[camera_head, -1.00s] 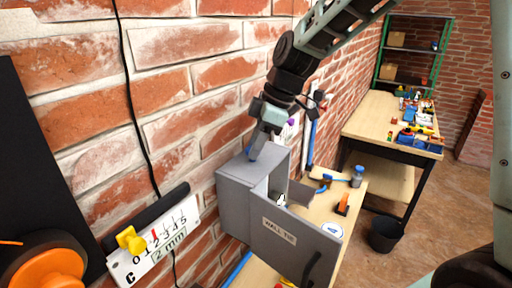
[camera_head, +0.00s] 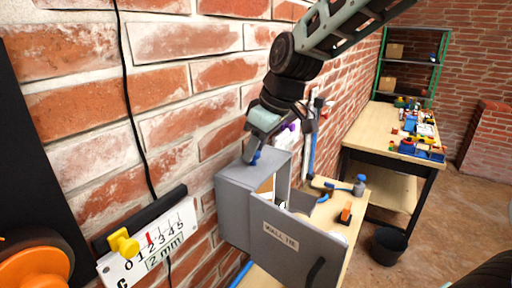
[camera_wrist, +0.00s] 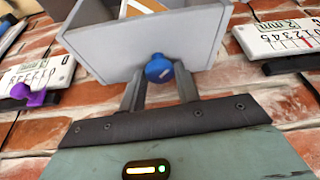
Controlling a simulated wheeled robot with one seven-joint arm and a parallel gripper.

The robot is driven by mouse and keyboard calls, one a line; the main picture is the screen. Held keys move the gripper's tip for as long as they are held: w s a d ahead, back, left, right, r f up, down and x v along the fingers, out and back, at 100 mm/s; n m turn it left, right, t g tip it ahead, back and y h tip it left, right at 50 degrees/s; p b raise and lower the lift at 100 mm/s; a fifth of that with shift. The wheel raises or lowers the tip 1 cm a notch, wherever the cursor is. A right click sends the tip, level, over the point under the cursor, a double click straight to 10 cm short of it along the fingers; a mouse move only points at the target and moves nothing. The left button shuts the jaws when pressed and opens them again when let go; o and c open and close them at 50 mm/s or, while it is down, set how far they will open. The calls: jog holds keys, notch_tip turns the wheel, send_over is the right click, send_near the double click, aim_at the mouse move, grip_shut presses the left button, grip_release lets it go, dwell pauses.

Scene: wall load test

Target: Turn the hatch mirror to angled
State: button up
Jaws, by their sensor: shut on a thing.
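The grey hatch box (camera_head: 232,205) is fixed to the brick wall, with its door (camera_head: 290,245) labelled WALL TIE swung open. A blue knob (camera_wrist: 158,68) sits on the box's top side. It also shows small in the head view (camera_head: 255,157). My gripper (camera_wrist: 160,84) is shut on the blue knob, one finger on each side. Inside the box a pale-edged panel with an orange-brown face, seemingly the mirror (camera_wrist: 143,7), stands slanted in the wrist view. It is partly cut off there, and its exact angle is hard to tell.
A gauge plate (camera_head: 150,245) with a yellow knob (camera_head: 124,243) is on the wall to the left. A purple knob (camera_wrist: 36,96) shows near another plate. A narrow bench (camera_head: 345,205) with tools lies beyond the door. A black bin (camera_head: 389,246) stands on the floor.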

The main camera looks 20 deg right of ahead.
dwell(0.3)
jog(key=o, duration=1)
jog(key=shift+c, duration=0.2)
jog(key=shift+r, duration=0.1)
jog(key=b+v, duration=0.4)
jog(key=v, duration=1.3)
jog(key=shift+d, duration=0.15)
jog(key=shift+s, duration=0.1)
